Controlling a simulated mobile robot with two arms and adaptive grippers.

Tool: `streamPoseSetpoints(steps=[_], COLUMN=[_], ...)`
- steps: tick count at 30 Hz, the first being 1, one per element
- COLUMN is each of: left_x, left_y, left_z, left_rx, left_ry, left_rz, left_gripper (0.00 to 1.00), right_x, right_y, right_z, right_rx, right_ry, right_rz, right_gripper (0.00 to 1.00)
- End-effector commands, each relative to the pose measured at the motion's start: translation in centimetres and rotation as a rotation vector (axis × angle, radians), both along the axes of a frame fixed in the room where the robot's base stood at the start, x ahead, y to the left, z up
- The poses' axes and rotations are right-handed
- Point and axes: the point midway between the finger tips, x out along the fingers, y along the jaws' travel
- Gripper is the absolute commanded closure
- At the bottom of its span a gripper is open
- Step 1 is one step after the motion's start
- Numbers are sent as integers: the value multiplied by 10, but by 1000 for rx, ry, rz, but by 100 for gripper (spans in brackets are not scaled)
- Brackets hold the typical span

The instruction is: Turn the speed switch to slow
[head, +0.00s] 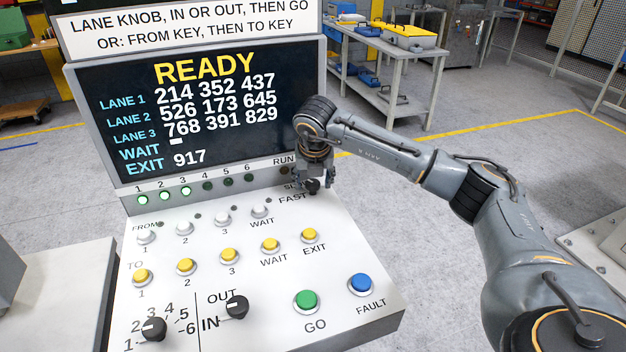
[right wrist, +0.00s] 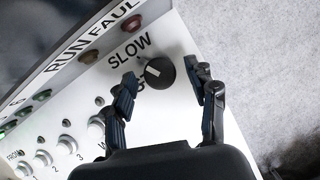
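The speed switch (head: 312,187) is a black round knob at the right edge of the console panel, beside the SLOW and FAST labels. In the right wrist view the knob (right wrist: 160,74) has a white pointer mark toward its left side; which label it points to is hard to tell. My right gripper (head: 314,181) is over the knob, pointing down. In the right wrist view its fingers (right wrist: 164,80) are open, one on each side of the knob, with a visible gap on both sides. FAST is partly hidden by a finger there. My left gripper is not in view.
The console screen (head: 190,110) reads READY. The panel holds white FROM buttons, yellow TO buttons, a green GO button (head: 307,301), a blue FAULT button (head: 360,284), a lane knob (head: 154,329) and an IN/OUT knob (head: 237,307).

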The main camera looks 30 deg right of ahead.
Motion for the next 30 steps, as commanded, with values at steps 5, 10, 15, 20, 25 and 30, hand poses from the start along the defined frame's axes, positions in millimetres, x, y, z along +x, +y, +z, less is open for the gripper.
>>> streamPoseSetpoints(steps=[5, 10, 15, 20, 25, 30], left_x=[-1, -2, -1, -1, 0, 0], left_y=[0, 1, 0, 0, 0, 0], left_z=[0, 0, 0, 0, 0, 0], left_rx=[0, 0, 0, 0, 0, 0], left_ry=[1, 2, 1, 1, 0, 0], left_rz=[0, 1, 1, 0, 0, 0], left_gripper=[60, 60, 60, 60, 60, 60], right_x=[0, -2, -11, -23, -33, -39], right_y=[0, 1, 7, 14, 19, 22], right_z=[1, 9, 37, 69, 96, 109], right_rx=[0, 0, 0, 1, 0, 0], right_ry=[-1, -4, -6, -6, -2, -1], right_rz=[0, 1, 2, 2, 2, 0], right_gripper=[43, 43, 43, 43, 43, 43])
